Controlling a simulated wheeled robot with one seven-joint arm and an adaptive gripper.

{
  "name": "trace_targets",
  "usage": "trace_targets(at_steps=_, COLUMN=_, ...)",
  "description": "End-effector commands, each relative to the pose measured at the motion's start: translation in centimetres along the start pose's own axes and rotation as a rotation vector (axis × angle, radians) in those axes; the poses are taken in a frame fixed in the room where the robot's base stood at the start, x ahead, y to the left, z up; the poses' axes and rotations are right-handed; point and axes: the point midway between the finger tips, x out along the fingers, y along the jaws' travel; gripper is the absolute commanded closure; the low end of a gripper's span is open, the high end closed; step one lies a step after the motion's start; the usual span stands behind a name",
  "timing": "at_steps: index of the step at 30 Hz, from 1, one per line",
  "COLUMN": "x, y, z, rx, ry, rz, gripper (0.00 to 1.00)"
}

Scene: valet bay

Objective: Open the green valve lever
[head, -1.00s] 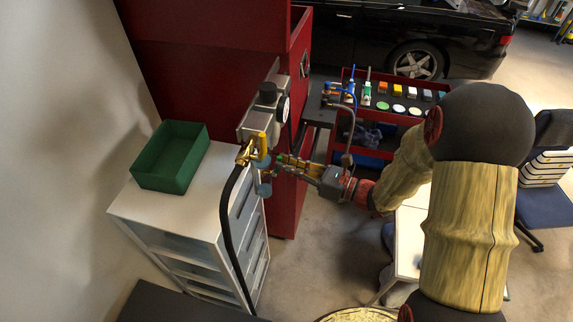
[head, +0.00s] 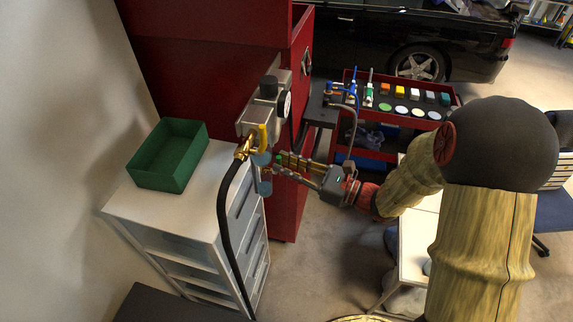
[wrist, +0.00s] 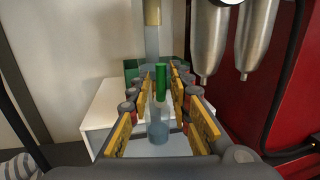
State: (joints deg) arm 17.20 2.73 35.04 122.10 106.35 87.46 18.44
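The green lever (wrist: 161,82) stands upright in the wrist view, in the space between my gripper's fingers near their tips. In the head view a small green bit (head: 278,159) shows at the fingertips, beside the brass fitting (head: 244,150) with its yellow lever (head: 262,137). My gripper (head: 284,168) reaches in from the right. Its fingers are spread, with yellow pads on both sides of the lever in the wrist view (wrist: 161,75). I cannot tell whether a pad touches it. A blue-grey round part (wrist: 158,131) sits below the lever.
A regulator unit (head: 266,100) with a gauge is above the fitting. A black hose (head: 226,220) hangs down in front of the white drawer unit (head: 140,205), which carries a green bin (head: 165,165). A red cabinet (head: 215,75) and red trolley (head: 378,142) stand behind.

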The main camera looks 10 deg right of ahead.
Motion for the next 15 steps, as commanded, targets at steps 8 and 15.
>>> trace_targets(at_steps=8, x=0.00, y=-0.03, z=0.00, rx=0.000, ry=0.000, rz=-0.001, gripper=0.70)
trace_targets(at_steps=15, x=-0.51, y=-0.11, z=-0.01, rx=0.000, ry=0.000, rz=-0.003, gripper=0.70)
